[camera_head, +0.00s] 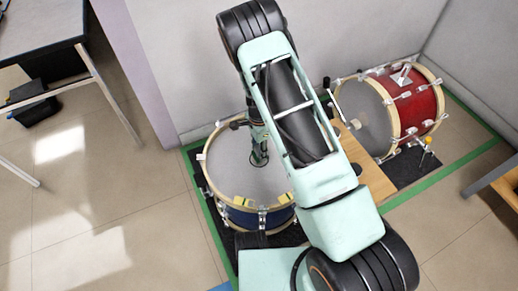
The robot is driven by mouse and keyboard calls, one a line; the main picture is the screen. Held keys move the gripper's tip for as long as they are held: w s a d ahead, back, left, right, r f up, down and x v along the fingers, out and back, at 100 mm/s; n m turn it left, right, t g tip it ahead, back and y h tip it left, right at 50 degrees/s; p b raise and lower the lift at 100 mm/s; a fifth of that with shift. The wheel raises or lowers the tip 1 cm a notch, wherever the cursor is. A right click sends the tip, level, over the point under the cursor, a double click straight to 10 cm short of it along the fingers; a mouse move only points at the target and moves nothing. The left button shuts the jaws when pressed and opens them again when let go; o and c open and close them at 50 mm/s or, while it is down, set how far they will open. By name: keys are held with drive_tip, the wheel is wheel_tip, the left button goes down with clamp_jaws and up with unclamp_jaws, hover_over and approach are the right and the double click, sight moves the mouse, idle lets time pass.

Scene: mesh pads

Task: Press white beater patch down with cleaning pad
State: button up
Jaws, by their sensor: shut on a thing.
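My gripper (259,158) points down over the pale head of the blue drum (225,165), left of my arm. It is shut on what I take to be the cleaning pad, which is too small and dark here to make out clearly. I cannot tell whether it touches the drumhead. I cannot make out a white beater patch on either drum; part of the blue drum's head is hidden behind my arm and gripper. A red drum (425,108) lies on its side to the right, its grey head (365,118) facing left.
A wooden board (378,185) stands between the drums, partly behind my arm. A dark mat (415,168) edged with green tape (455,163) lies under them. Grey walls close off the back. A dark table (40,35) stands at the upper left.

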drive_tip(key=shift+r+p, duration=2.1)
drive_tip(key=shift+r, duration=1.2)
